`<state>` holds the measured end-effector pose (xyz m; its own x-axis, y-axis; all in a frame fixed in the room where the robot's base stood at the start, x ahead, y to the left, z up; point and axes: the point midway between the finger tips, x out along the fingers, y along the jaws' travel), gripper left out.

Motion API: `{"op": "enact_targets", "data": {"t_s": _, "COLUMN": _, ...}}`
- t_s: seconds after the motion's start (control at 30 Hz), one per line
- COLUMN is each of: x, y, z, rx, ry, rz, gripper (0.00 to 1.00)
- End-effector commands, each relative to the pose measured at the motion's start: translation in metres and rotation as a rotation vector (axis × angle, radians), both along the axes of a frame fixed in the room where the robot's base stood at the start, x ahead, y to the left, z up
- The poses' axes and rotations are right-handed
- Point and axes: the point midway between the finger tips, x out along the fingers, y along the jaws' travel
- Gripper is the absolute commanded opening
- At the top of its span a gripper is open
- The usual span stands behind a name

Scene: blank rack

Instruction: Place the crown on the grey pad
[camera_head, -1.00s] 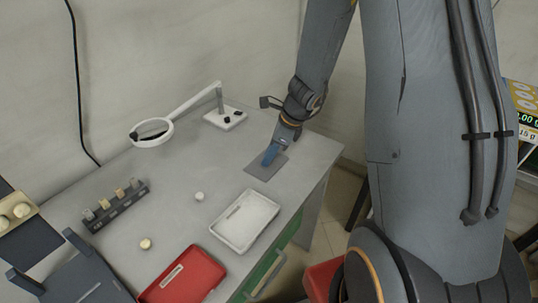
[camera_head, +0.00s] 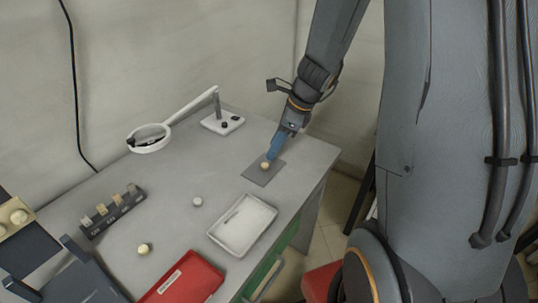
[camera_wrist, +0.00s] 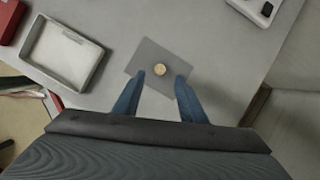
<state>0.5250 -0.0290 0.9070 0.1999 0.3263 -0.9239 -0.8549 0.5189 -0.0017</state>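A small cream-gold crown (camera_head: 265,165) rests on the grey pad (camera_head: 258,178) near the table's right side. In the wrist view the crown (camera_wrist: 160,69) lies on the pad (camera_wrist: 146,58), inside its edges. My gripper (camera_head: 271,155) is just behind and above the crown in the head view. In the wrist view its two blue fingers (camera_wrist: 159,75) stand apart with the crown between and beyond their tips, and bare surface shows on both sides of it. The gripper appears open and not touching the crown.
A white tray (camera_head: 219,238) and a red tray (camera_head: 208,277) stand near the front edge. A rack with several blanks (camera_head: 113,214), a round pale piece (camera_head: 197,202) and a yellowish piece (camera_head: 144,249) are left. A magnifier lamp (camera_head: 149,148) stands behind.

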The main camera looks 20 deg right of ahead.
Motion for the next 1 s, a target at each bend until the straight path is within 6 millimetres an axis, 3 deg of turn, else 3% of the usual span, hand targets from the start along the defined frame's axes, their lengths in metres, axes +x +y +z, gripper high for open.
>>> {"op": "enact_targets", "data": {"t_s": 0.2, "x": -0.007, "y": -0.012, "z": 0.034, "rx": -0.001, "ry": -0.003, "rz": 0.0, "gripper": 0.38}}
{"op": "enact_targets", "data": {"t_s": 0.37, "x": -0.01, "y": -0.016, "z": 0.045, "rx": -0.004, "ry": -0.002, "rz": 0.009, "gripper": 0.38}}
{"op": "enact_targets", "data": {"t_s": 0.47, "x": -0.02, "y": -0.011, "z": 0.047, "rx": -0.039, "ry": -0.018, "rz": 0.109, "gripper": 0.38}}
{"op": "enact_targets", "data": {"t_s": 0.57, "x": -0.042, "y": 0.001, "z": 0.046, "rx": -0.123, "ry": -0.057, "rz": 0.363, "gripper": 0.38}}
{"op": "enact_targets", "data": {"t_s": 0.8, "x": -0.112, "y": 0.024, "z": 0.044, "rx": -0.369, "ry": -0.189, "rz": 1.307, "gripper": 0.38}}
{"op": "enact_targets", "data": {"t_s": 1.0, "x": -0.146, "y": 0.029, "z": 0.043, "rx": -0.472, "ry": -0.258, "rz": 1.891, "gripper": 0.38}}
